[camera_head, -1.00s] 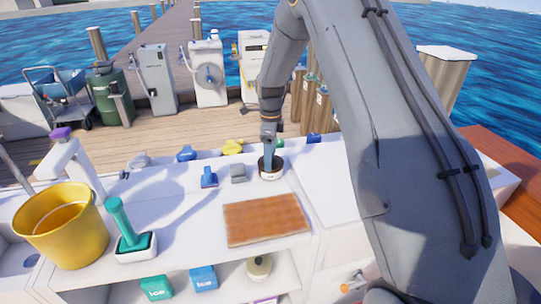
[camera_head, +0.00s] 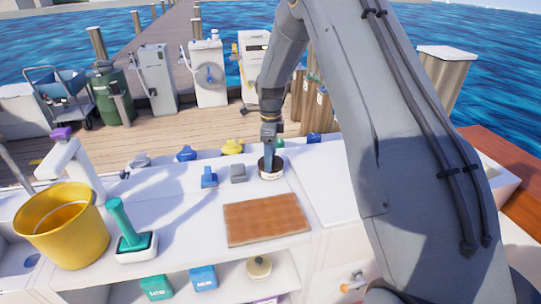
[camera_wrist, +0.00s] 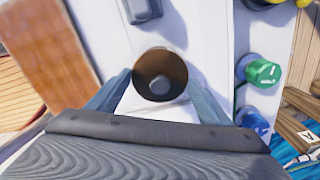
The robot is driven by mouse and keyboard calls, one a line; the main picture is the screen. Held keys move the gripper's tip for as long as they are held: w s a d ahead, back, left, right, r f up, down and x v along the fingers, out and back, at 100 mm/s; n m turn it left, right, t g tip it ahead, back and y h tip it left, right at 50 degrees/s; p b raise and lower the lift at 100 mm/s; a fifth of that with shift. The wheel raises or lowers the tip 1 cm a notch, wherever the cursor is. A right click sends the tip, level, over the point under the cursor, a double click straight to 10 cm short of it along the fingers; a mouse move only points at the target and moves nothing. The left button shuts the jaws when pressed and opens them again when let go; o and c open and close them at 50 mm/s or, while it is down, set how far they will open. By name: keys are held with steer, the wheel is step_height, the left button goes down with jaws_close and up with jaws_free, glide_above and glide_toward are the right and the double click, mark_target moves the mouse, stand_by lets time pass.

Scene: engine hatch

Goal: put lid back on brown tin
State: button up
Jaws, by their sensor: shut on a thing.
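The tin (camera_head: 271,174) stands upright on the white counter, right of the small grey block, with a pale band and a dark brown top. My gripper (camera_head: 270,153) points down onto its top. In the wrist view a round brown piece with a grey centre, which looks like the lid (camera_wrist: 161,60), sits between the two fingers of my gripper (camera_wrist: 158,82). The fingers and the steep angle hide whether the lid is seated on the rim.
A wooden board (camera_head: 266,219) lies in front of the tin. A grey block (camera_head: 238,172) and a blue item (camera_head: 208,177) are to its left. A green knob (camera_wrist: 262,72) is close by. A yellow bucket (camera_head: 62,232) stands far left. The counter's right part is clear.

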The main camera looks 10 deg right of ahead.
stand_by(0.8)
steer(key=o, duration=1.3)
steer(key=shift+c, duration=0.2)
steer(key=shift+r+p, duration=1.75)
steer(key=shift+r, duration=1.7)
jaws_close()
steer(key=shift+f+b, duration=0.8)
steer(key=shift+f, duration=1.2)
steer(key=shift+r, duration=0.15)
